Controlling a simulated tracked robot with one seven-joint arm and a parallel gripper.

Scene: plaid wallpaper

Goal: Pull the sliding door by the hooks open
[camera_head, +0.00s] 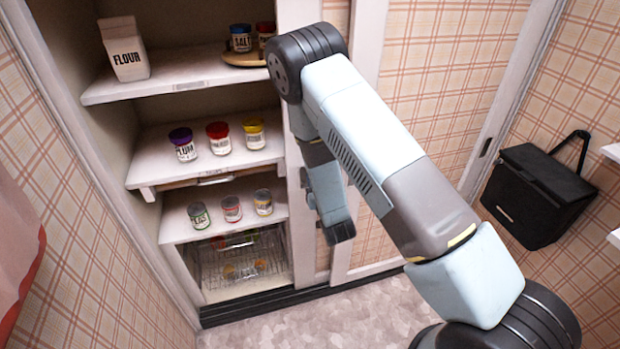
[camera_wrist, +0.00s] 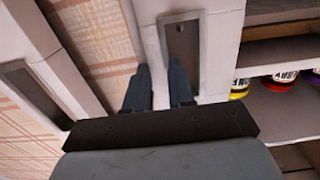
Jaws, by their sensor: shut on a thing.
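The sliding door has a plaid panel in a white frame. In the wrist view its white upright (camera_wrist: 150,35) runs beside the open shelves and carries a recessed metal pull (camera_wrist: 182,42). My gripper (camera_wrist: 160,82) is at this upright, shut on its edge strip at the pull; one finger is at the pull, the other on the plaid side. The fingertips' exact contact is hard to see.
Left of the door is an open cupboard with shelves (camera_head: 170,75), jars and a flour carton (camera_head: 123,48). A second plaid door panel (camera_head: 440,70) stands to the right, with a slot pull (camera_head: 485,147). A black box (camera_head: 540,190) hangs on the right wall.

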